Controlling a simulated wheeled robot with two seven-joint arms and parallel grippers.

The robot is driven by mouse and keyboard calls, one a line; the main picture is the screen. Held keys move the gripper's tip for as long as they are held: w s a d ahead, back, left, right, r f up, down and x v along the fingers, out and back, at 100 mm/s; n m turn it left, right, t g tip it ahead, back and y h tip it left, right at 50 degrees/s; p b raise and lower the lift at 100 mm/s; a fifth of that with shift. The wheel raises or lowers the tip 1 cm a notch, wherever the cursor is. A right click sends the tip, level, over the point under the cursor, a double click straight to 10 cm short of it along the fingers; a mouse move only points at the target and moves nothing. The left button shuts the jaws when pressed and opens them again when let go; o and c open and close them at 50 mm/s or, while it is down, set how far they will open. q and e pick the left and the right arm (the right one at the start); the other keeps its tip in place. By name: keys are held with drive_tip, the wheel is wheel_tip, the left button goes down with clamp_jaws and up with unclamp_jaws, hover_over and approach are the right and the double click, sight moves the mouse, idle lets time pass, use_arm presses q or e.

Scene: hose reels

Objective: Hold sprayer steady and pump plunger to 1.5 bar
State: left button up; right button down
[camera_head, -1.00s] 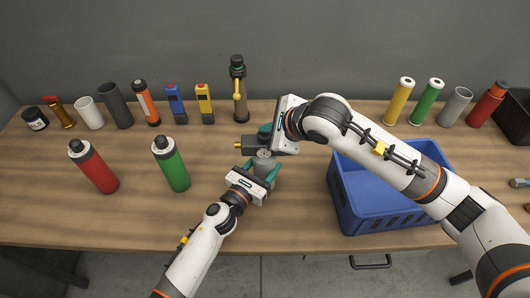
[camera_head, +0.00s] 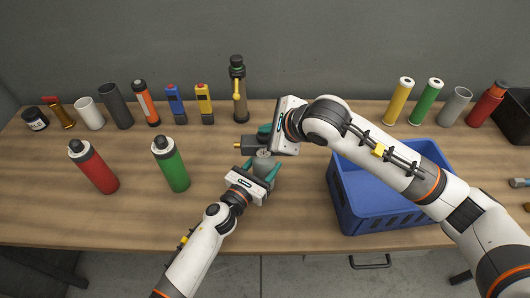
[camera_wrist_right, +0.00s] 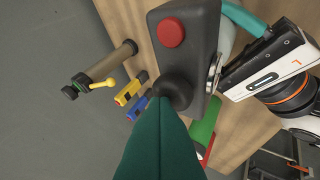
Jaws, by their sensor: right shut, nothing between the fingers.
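The sprayer (camera_head: 262,172) stands near the middle of the table, a grey body with a dark head and a brass nozzle (camera_head: 237,145) pointing left. My left gripper (camera_head: 260,170) has its teal fingers on either side of the body, shut on it; it shows at the right of the right wrist view (camera_wrist_right: 265,60). My right gripper (camera_head: 265,130) is over the sprayer's head, shut and empty. In the right wrist view its teal fingers (camera_wrist_right: 160,140) meet at the dark plunger knob (camera_wrist_right: 178,90), beside the dark head with a red button (camera_wrist_right: 170,33). The gauge reading cannot be made out.
A blue crate (camera_head: 345,212) stands close at the right, under my right arm. A green bottle (camera_head: 172,168) and a red bottle (camera_head: 97,170) stand to the left. A black and brass pump-like tool (camera_head: 238,85) stands behind. Several tubes and bottles line the back edge.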

use_arm(q)
drive_tip(key=shift+s+d+f, duration=0.1)
drive_tip(key=shift+s+d, duration=0.15)
drive_tip(key=shift+d, duration=0.05)
use_arm(e)
drive_tip(key=shift+s+d+f, duration=0.1)
drive_tip(key=shift+d+f, duration=0.05)
drive_tip(key=shift+f, duration=0.45)
drive_tip(key=shift+d+f, duration=0.15)
drive_tip(key=shift+f, duration=0.45)
drive_tip(key=shift+d+f, duration=0.1)
drive_tip(key=shift+f, duration=0.05)
use_arm(q)
drive_tip(key=shift+w+a, duration=0.2)
drive_tip(key=shift+a, duration=0.1)
use_arm(e)
drive_tip(key=shift+a+r, duration=0.15)
drive_tip(key=shift+r, duration=1.55)
drive_tip(key=shift+a+r, duration=0.15)
drive_tip(key=shift+r, duration=1.55)
use_arm(q)
drive_tip(key=o, duration=1.3)
drive_tip(key=shift+w, duration=0.2)
use_arm(e)
drive_tip(key=shift+w, duration=0.3)
use_arm(q)
drive_tip(key=shift+s, duration=0.1)
